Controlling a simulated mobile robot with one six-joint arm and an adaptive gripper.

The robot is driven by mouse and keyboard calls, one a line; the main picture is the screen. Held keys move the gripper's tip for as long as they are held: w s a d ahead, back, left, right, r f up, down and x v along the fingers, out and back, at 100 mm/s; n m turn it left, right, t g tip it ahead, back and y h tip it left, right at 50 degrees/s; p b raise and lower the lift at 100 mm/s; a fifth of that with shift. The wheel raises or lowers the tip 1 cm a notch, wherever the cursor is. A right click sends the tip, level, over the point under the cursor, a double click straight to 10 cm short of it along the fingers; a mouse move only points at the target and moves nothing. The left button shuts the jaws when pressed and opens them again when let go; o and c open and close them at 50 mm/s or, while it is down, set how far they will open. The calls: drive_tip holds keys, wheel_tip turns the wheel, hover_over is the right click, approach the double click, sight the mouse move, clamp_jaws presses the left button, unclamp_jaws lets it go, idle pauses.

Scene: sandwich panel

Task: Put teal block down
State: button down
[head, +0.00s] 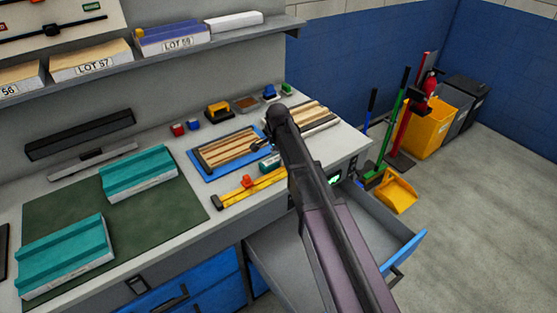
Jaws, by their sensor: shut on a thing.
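My gripper (262,146) is at the end of the dark arm, over the blue tray (207,177) with wooden strips. A small teal block (270,164) with a pale lower face shows just below the fingertips, by the tray's right edge. The gripper is shut on it, though the grip itself is small and partly hidden by my arm. I cannot tell whether the block touches the worktop. Two larger teal ridged blocks lie apart on the dark green mat (60,208): one at the back (138,172) and one at the front left (65,255).
A yellow bar (240,192) with an orange slider lies in front of the tray. Small red and blue items, a yellow item (218,110) and more strips (305,117) stand behind. An open drawer (365,225) juts out below the worktop. The mat's middle is bare.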

sight(278, 158)
drive_tip(key=shift+f, duration=0.15)
drive_tip(key=shift+c, duration=0.6)
unclamp_jaws()
wheel_tip(278, 158, up, 12)
drive_tip(key=p, duration=1.2)
idle(0.5)
drive_tip(key=s+d+n, duration=0.5)
drive_tip(key=s+d, duration=0.3)
drive_tip(key=s, duration=0.3)
drive_tip(key=s+d+n, duration=0.6)
drive_tip(key=s+d, duration=0.2)
drive_tip(key=s, duration=0.4)
